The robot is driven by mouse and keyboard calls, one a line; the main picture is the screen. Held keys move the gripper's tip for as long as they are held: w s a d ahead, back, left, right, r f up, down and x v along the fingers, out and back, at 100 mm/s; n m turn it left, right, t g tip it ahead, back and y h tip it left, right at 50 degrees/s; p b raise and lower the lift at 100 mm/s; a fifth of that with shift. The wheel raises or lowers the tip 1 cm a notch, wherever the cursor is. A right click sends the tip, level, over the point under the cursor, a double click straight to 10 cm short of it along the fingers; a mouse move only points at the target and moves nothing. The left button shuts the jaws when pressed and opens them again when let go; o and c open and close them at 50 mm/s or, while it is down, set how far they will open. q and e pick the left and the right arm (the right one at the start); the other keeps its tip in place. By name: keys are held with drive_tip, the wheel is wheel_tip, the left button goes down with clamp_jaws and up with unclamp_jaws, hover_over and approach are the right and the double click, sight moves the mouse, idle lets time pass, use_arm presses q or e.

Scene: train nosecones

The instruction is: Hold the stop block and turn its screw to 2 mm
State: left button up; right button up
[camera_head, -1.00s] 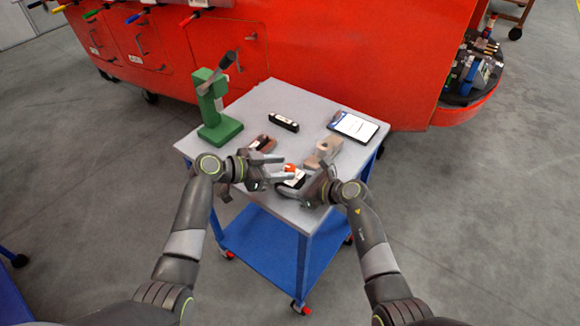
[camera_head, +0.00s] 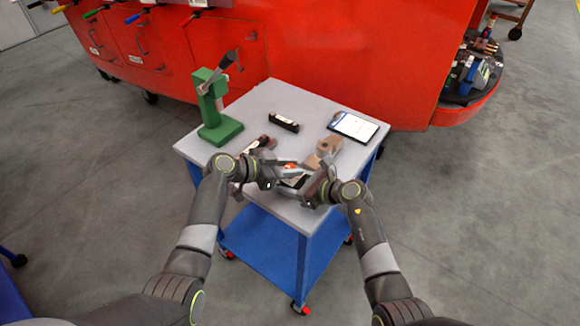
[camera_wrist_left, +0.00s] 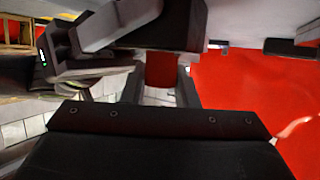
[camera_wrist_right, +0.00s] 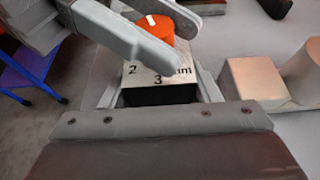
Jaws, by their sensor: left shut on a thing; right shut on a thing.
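The stop block (camera_wrist_right: 160,92) is a small dark block with a pale top face marked 2, 3 and mm; the head view shows part of it at the table's near side. Its screw has an orange knob (camera_wrist_right: 155,27) with a white mark, which also shows in the head view (camera_head: 290,166). My right gripper (camera_head: 308,188) is shut on the block from the right. My left gripper (camera_head: 284,172) comes in from the left and is shut on the knob, its grey fingers reaching over the block. The fingers partly hide the scale and knob.
A red machine (camera_head: 330,60) stands behind.

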use_arm(q)
drive_tip(key=shift+n+t+y, duration=0.4)
drive_tip(key=shift+n+t, duration=0.2)
drive_tip(key=shift+t, duration=0.1)
drive_tip(key=shift+n+t+y, duration=0.6)
drive_tip(key=shift+n+t, duration=0.3)
drive_tip(key=shift+n, duration=0.1)
drive_tip(key=o, duration=1)
drive_tip(key=shift+a, duration=0.1)
drive_tip(key=v, duration=1.2)
